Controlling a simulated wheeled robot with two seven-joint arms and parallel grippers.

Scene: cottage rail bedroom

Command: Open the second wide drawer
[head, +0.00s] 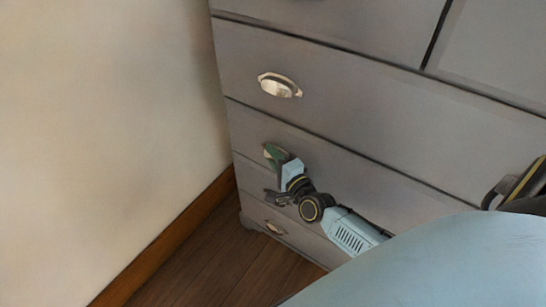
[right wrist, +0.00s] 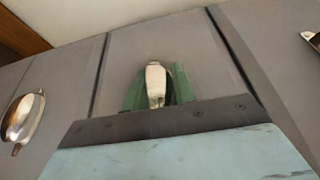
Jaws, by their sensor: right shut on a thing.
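The grey dresser has wide drawers stacked one above another, each with a metal cup handle. The second wide drawer (head: 350,180) looks flush with the front. Its handle (right wrist: 155,84) is bright metal and sits between the green fingers of my right gripper (right wrist: 155,92) in the right wrist view. In the head view my right gripper (head: 276,155) is at this handle, reaching in from the lower right, and covers most of it. The right gripper is shut on the handle.
The upper wide drawer's handle (head: 280,85) is above my gripper and the lower drawer's handle (head: 274,228) is below it. A cream wall (head: 100,120) with a wooden baseboard (head: 165,240) stands at the left. A strip of wood floor (head: 225,265) is clear.

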